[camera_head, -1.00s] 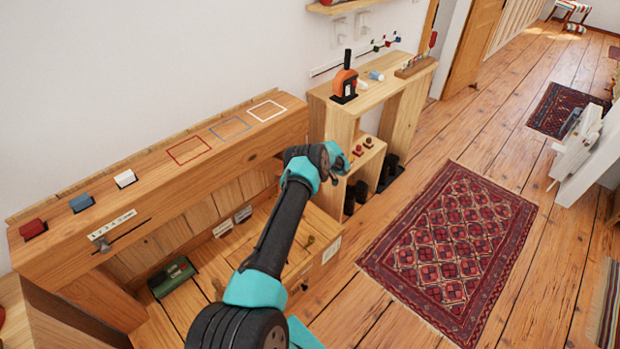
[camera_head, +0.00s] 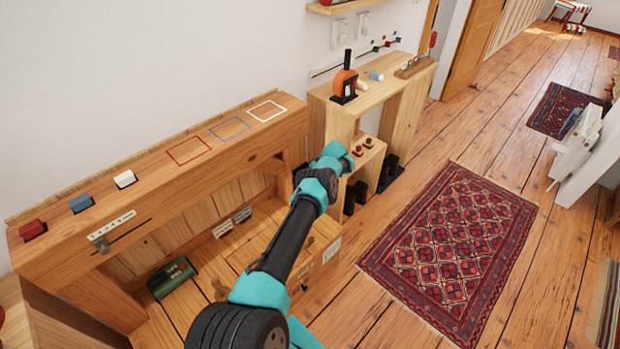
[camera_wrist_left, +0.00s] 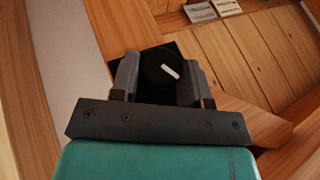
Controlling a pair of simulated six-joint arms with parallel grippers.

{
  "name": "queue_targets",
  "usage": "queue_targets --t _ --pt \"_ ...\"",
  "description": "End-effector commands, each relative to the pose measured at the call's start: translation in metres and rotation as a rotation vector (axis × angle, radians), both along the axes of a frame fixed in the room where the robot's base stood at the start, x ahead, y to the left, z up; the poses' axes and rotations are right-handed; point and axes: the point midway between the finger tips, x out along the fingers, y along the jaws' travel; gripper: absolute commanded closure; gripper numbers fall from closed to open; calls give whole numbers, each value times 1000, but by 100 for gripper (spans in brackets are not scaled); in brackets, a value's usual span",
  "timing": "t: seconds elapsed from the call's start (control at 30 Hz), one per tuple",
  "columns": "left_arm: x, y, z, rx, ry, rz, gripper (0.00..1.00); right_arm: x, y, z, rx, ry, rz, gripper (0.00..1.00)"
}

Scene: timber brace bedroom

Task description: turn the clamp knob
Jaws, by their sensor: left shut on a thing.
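The clamp knob (camera_wrist_left: 158,68) is a round black knob with a white pointer mark, set against a dark square plate in the left wrist view. The white mark is slanted, running from upper left to lower right. My left gripper (camera_wrist_left: 166,77) has one finger on each side of the knob and is shut on it. In the head view my left gripper (camera_head: 298,174) is at the right end of the wooden bench (camera_head: 250,142), where the arm and wrist hide the knob. My right gripper is not in view.
Red, blue and white blocks (camera_head: 124,179) and coloured outlines lie along the bench top. A green box (camera_head: 173,277) sits below. A wooden shelf unit (camera_head: 340,115) with an orange-and-black tool (camera_head: 345,82) stands close to my wrist. A red rug (camera_head: 450,250) lies on open floor.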

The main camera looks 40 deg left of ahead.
Motion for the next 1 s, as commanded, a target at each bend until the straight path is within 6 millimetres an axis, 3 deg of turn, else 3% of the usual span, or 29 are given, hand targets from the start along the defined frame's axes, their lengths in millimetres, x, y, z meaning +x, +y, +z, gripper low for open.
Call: queue_targets --t 0.03,0.07,0.3,0.67,1.0 --pt "1 -2 1 -1 2 -1 81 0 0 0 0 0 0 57" --pt "1 -2 1 -1 2 -1 55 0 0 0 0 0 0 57" --pt "0 -2 0 -1 2 0 34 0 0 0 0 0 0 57" --pt "3 -3 4 -1 1 0 34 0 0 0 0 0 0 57" --pt "20 -17 46 -1 0 7 34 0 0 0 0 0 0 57"
